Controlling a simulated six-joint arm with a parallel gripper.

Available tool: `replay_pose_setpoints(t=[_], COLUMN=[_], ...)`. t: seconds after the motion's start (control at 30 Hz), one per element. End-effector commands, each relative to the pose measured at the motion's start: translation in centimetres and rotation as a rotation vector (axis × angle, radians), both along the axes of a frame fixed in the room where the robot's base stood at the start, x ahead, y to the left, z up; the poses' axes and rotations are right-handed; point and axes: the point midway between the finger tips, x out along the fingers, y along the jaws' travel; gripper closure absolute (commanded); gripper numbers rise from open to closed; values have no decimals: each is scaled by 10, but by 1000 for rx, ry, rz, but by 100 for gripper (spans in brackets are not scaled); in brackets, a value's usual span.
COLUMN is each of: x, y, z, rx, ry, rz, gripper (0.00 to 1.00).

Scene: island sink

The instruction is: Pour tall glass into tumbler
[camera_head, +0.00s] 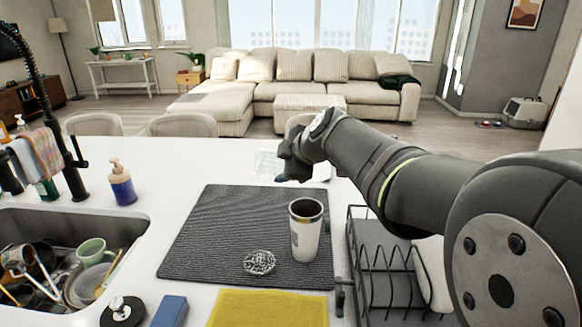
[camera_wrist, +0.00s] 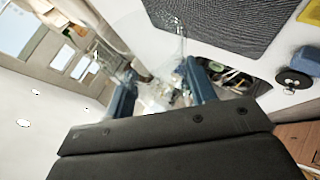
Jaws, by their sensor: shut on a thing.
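The tumbler (camera_head: 306,238) is white with a metal rim and a dark inside. It stands upright on the right part of the dark mat (camera_head: 215,225). My gripper (camera_head: 288,170) is behind the tumbler and a little left of it in the head view, above the far part of the counter. In the wrist view, the blue fingers of my gripper (camera_wrist: 161,88) close around a clear tall glass (camera_wrist: 153,92). The glass shows only faintly in the head view (camera_head: 266,164), left of my gripper. Its exact tilt and contents are hard to make out.
A wire dish rack (camera_head: 352,265) stands right of the mat, under my arm. A steel mesh scrubber (camera_head: 259,262) lies left of the tumbler. A yellow cloth (camera_head: 268,309) and blue sponge (camera_head: 169,311) lie in front. A soap bottle (camera_head: 122,183) stands near the sink (camera_head: 60,226).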

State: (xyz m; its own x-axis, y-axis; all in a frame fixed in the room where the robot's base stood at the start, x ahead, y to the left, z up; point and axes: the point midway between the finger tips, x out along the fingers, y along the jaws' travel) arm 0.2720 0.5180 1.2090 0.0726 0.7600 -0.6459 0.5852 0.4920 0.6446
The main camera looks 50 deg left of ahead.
Motion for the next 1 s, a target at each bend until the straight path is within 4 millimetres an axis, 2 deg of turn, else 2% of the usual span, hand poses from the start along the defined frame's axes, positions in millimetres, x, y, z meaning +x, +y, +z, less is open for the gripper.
replay_pose_setpoints(t=[0.5, 1.0], x=[8, 8], y=[-8, -8], z=[14, 17], rx=[192, 221], ry=[194, 220], rz=[-1, 0], gripper=[77, 77])
